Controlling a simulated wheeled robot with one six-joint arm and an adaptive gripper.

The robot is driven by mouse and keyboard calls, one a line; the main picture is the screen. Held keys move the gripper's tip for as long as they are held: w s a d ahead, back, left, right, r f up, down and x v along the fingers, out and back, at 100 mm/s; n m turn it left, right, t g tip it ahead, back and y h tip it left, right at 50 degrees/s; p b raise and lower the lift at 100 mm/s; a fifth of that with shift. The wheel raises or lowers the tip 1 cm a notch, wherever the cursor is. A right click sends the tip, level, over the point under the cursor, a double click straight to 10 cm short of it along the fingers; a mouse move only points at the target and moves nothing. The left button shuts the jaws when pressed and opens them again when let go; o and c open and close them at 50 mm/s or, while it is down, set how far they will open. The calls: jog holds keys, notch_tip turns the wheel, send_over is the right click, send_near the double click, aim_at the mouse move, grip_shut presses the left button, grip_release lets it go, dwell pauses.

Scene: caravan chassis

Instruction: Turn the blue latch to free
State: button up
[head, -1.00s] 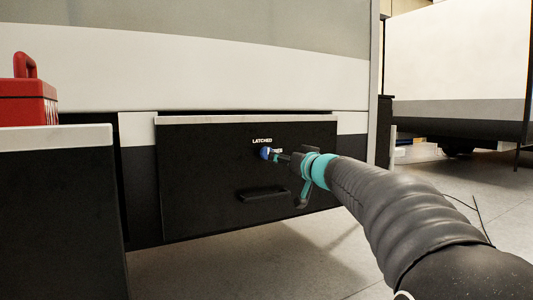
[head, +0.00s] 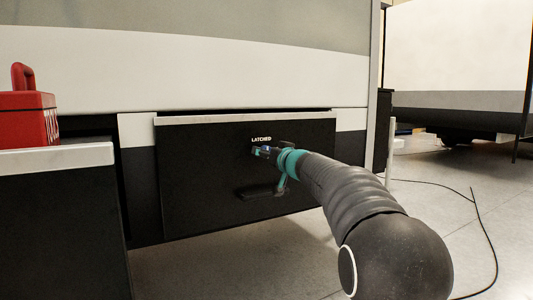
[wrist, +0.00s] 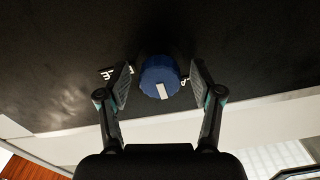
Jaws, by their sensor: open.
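The blue latch (wrist: 158,72) is a round knob with a white pointer mark, set on a black drawer front (head: 200,185). In the wrist view it lies between the two spread fingers of my gripper (wrist: 161,84), with a gap on each side. In the head view my gripper (head: 262,152) is at the latch and mostly hides it; only a small bit of blue shows. In the wrist view white lettering shows on either side of the knob, partly hidden by the fingers.
A black pull handle (head: 258,191) sits below the latch, partly behind my gripper. A red toolbox (head: 28,120) stands on a dark cabinet with a pale top (head: 60,160) at left. A thin black cable lies on the floor at right, where the floor is mostly open.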

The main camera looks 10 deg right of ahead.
jog(key=c, duration=1.2)
jog(key=shift+o, duration=0.2)
jog(key=shift+m+b, duration=0.3)
jog(key=shift+b, duration=0.1)
jog(key=shift+f+m+b, duration=0.15)
jog(key=shift+m+b, duration=0.7)
jog(key=shift+m, duration=0.15)
jog(key=m+b, duration=0.2)
jog(key=m, duration=0.8)
jog(key=shift+r+m+b, duration=0.2)
jog(key=shift+m+b, duration=0.15)
jog(key=shift+m, duration=0.05)
jog(key=m, duration=0.4)
jog(key=shift+m, duration=0.4)
